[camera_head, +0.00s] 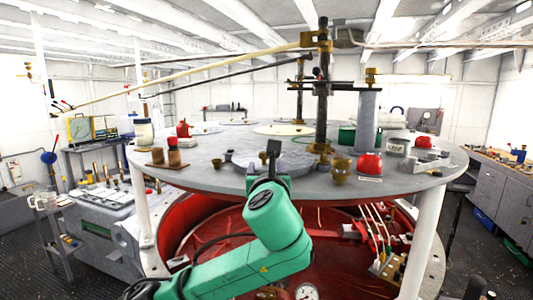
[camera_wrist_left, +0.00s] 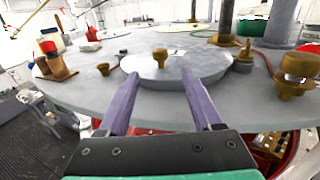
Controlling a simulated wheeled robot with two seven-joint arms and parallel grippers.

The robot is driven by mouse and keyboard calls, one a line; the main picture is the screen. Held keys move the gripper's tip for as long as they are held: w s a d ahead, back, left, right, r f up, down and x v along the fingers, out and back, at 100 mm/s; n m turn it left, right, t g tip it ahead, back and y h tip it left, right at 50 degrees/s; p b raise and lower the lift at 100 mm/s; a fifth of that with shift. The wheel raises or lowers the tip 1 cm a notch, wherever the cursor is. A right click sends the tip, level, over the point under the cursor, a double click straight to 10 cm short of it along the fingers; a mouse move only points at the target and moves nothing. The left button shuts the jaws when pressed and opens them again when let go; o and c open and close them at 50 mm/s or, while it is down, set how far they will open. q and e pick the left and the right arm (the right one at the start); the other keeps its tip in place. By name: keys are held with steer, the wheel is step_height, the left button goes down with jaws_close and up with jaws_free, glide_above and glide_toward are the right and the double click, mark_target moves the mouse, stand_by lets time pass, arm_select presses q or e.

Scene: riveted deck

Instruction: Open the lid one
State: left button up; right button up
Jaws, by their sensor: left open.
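The lid (camera_wrist_left: 172,75) is a low round grey disc with a small brass knob (camera_wrist_left: 160,56) on top, lying flat on the large round grey tabletop. In the head view the lid (camera_head: 302,163) sits near the front edge, partly hidden behind my gripper. My left gripper (camera_head: 271,160) reaches up from the front in the head view. In the left wrist view its two purple fingers (camera_wrist_left: 160,76) are spread apart and empty, pointing at the lid with the knob between and beyond them. I cannot tell whether they touch the lid. My right gripper is not in view.
Brass pots (camera_head: 340,170) and a red kettle (camera_head: 370,164) stand right of the lid. A dark post (camera_head: 322,100) rises behind it.

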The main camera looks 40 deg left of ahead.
mark_target(264, 157)
arm_select(q)
steer(key=w+a+p, duration=0.1)
steer(key=w+a+r, duration=0.1)
steer(key=shift+w+a+p, duration=0.25)
steer(key=shift+w+p, duration=0.1)
steer(key=x, duration=0.1)
steer(key=p+x, duration=0.1)
steer(key=x, duration=0.3)
steer(key=shift+w+f, duration=0.1)
steer(key=shift+f, duration=0.25)
steer(key=shift+w+a+f+p, duration=0.3)
steer(key=shift+w+a, duration=0.35)
steer(key=shift+w, duration=0.05)
steer(key=shift+s+d+r, duration=0.2)
steer(key=shift+s+d, duration=0.05)
steer(key=shift+d, duration=0.05)
steer(key=shift+s, duration=0.1)
steer(key=shift+c, duration=1.3)
jaws_close()
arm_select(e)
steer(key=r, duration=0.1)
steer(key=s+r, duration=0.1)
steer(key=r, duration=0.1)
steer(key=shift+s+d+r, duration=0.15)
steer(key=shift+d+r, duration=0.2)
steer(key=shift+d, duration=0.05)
arm_select(q)
steer(key=shift+f, duration=0.1)
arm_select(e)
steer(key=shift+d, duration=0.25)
